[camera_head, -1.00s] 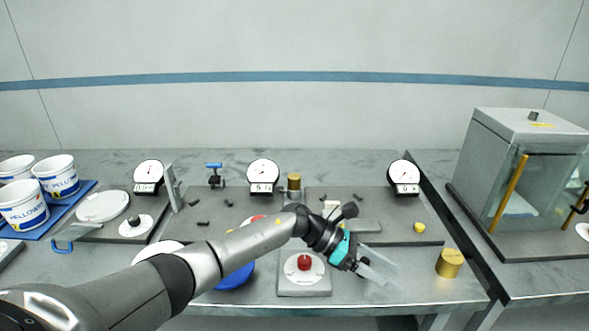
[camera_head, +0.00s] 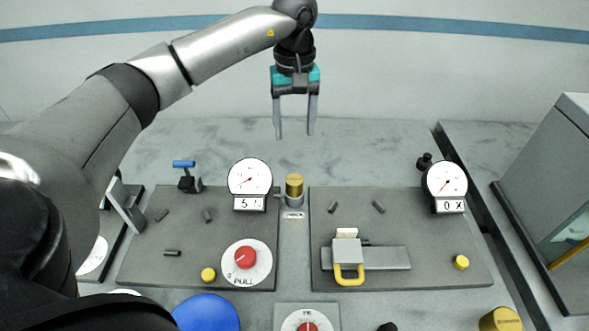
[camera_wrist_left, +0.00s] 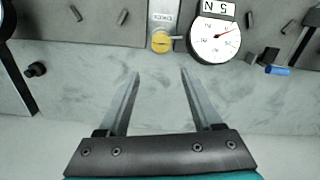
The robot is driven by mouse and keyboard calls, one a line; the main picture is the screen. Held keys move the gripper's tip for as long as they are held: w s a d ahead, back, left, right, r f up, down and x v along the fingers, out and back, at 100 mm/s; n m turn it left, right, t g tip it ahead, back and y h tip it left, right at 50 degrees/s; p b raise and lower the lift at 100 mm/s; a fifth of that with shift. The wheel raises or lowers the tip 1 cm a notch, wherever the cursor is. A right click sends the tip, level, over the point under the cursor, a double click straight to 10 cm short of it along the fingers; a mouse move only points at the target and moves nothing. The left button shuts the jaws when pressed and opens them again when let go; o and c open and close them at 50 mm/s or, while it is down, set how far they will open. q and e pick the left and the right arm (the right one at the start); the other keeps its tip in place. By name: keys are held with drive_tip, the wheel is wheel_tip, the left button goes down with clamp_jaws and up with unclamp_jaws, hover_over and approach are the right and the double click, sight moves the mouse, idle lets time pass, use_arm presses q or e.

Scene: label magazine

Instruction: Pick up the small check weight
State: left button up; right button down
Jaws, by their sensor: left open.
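A small brass check weight (camera_head: 294,186) stands upright on a grey block with a printed label, between the two dark panels. It also shows from above in the left wrist view (camera_wrist_left: 162,41), straight ahead of the fingertips. My left gripper (camera_head: 294,134) points down, open and empty. In the head view it is above and behind the weight, in line with it. In the left wrist view the fingers (camera_wrist_left: 160,72) are apart, with bare bench between them. My right gripper is not in view.
A dial gauge (camera_head: 250,178) stands close to the weight's left, and another (camera_head: 446,184) farther right. A blue-handled clamp (camera_head: 186,175) is at the left panel's back edge. A larger brass cylinder (camera_head: 500,320) is at front right. The bench behind the panels is clear.

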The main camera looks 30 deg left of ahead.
use_arm(q)
hover_over(294, 178)
drive_tip(key=f, duration=0.9)
drive_tip(key=shift+w+f, duration=0.2)
drive_tip(key=shift+s+f+p, duration=0.15)
drive_tip(key=shift+f+p, duration=0.05)
drive_tip(key=shift+f, duration=1.15)
drive_tip(key=shift+s+f+p, duration=0.1)
drive_tip(key=shift+f+p, duration=0.1)
drive_tip(key=shift+f, duration=1.15)
drive_tip(key=shift+c, duration=0.2)
drive_tip(key=shift+r, duration=0.1)
clamp_jaws()
